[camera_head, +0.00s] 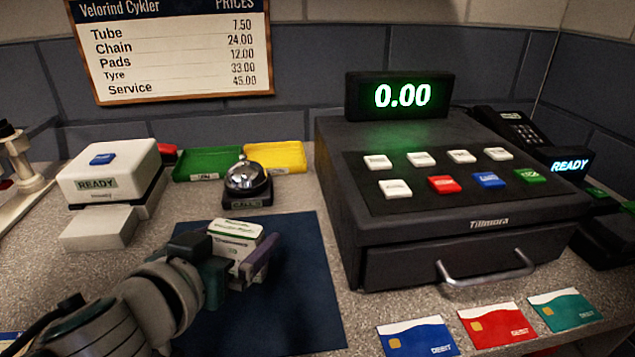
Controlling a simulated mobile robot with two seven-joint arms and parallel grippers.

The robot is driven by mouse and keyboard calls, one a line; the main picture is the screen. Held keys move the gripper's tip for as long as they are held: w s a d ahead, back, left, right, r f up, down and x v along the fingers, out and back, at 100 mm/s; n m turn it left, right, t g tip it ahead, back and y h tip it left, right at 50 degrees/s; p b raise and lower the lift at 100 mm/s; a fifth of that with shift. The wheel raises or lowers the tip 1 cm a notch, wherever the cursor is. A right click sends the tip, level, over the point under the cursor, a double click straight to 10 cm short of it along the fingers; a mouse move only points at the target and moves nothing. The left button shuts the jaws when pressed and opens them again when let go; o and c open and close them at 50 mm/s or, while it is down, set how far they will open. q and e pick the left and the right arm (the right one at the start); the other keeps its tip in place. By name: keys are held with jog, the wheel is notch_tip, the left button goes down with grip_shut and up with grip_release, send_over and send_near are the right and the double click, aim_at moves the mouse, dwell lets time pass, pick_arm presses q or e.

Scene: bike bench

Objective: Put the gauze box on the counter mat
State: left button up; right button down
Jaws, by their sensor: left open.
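The gauze box (236,231), white with green print on top, is over the dark blue counter mat (291,296) in the middle of the counter. It looks upright and appears to rest on the mat, though its lower part is hidden by my gripper. My left gripper (236,262) comes in from the lower left and is open at the near side of the box. One purple-grey finger is at the box's right side. Whether the fingers touch the box cannot be told. My right gripper is not in view.
A black cash register (420,215) stands right of the mat. A white device (108,172) stands at left. Bank cards (417,338) lie at front right. The mat's front right is clear.

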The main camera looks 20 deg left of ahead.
pick_arm(q)
jog(key=s+r+g+y, duration=0.2)
jog(key=s+r+g, duration=0.2)
jog(key=s, duration=0.9)
jog(key=s+d+f+m+g+h, duration=0.1)
jog(key=s+d+m+g+h, duration=0.2)
jog(key=s+d+g, duration=0.3)
jog(key=s+h, duration=0.1)
jog(key=s, duration=0.2)
jog(key=shift+d+m+p, duration=0.2)
jog(key=shift+m+p, duration=0.15)
jog(key=shift+m, duration=0.05)
jog(key=shift+w, duration=0.1)
